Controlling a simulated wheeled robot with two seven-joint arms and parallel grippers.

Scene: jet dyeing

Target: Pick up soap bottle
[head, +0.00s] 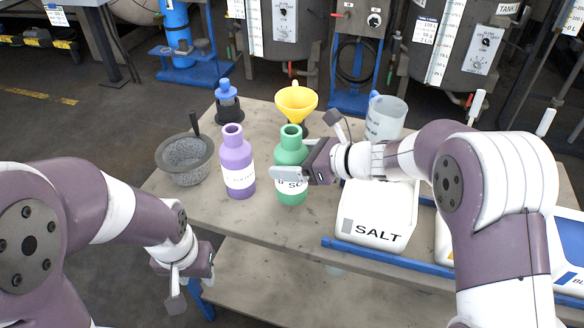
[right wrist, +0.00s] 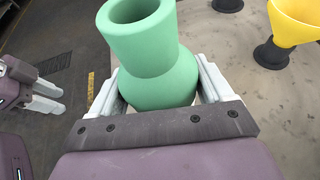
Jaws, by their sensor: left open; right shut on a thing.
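The green bottle (head: 291,150), its label partly hidden but showing letters that look like "SO", stands upright on the table. My right gripper (head: 290,173) is shut on its body from the right. In the right wrist view the green bottle (right wrist: 150,55) sits between both fingers, with its open neck toward the camera. I cannot tell whether its base touches the table. A purple bottle (head: 237,160) with a white label stands just left of it. My left gripper (head: 176,285) is open and empty, low beside the table's left edge.
On the table (head: 290,230) are a grey mortar (head: 186,160), a blue-topped black bottle (head: 228,102), a yellow funnel (head: 296,104) and a clear measuring jug (head: 385,118). A white SALT bin (head: 376,215) is at right on a blue-edged tray (head: 345,247). The table's front middle is clear.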

